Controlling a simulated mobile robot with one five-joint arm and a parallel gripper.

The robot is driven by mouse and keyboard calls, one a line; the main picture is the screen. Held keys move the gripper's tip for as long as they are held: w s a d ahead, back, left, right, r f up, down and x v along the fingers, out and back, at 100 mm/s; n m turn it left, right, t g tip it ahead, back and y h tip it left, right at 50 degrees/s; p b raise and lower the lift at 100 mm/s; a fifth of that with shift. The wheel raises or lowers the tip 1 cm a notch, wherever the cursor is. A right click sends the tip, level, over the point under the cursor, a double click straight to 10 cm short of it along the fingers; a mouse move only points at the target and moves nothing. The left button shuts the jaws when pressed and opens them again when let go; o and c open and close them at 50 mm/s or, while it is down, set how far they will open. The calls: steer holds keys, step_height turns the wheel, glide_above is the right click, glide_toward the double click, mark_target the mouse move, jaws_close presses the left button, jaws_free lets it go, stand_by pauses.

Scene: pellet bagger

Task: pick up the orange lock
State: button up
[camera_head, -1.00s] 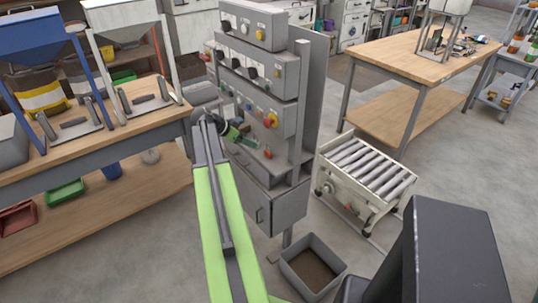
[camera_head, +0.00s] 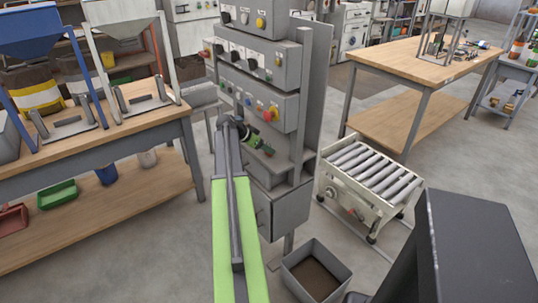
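My lime-green arm reaches up from the bottom of the view to the grey control cabinet. My gripper (camera_head: 262,145) is at its end, small and dark with green parts, in front of the cabinet's lower ledge. A tiny orange-red thing, which looks like the orange lock (camera_head: 268,151), shows at the gripper's tip above the ledge. It is partly hidden, and I cannot tell whether the fingers touch it or are around it. Whether the gripper is open or shut is too small to see.
An open grey bin (camera_head: 332,262) is on the floor in front. A wooden workbench (camera_head: 85,160) is at left.

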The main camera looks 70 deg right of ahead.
steer(key=b+x, duration=0.1)
steer(key=x, duration=0.1)
steer(key=b+x, duration=0.1)
steer(key=shift+w+d+f, duration=0.1)
steer(key=shift+f, duration=0.45)
steer(key=shift+d+f, duration=0.15)
steer(key=shift+d, duration=0.1)
steer(key=shift+r, duration=0.2)
jaws_close()
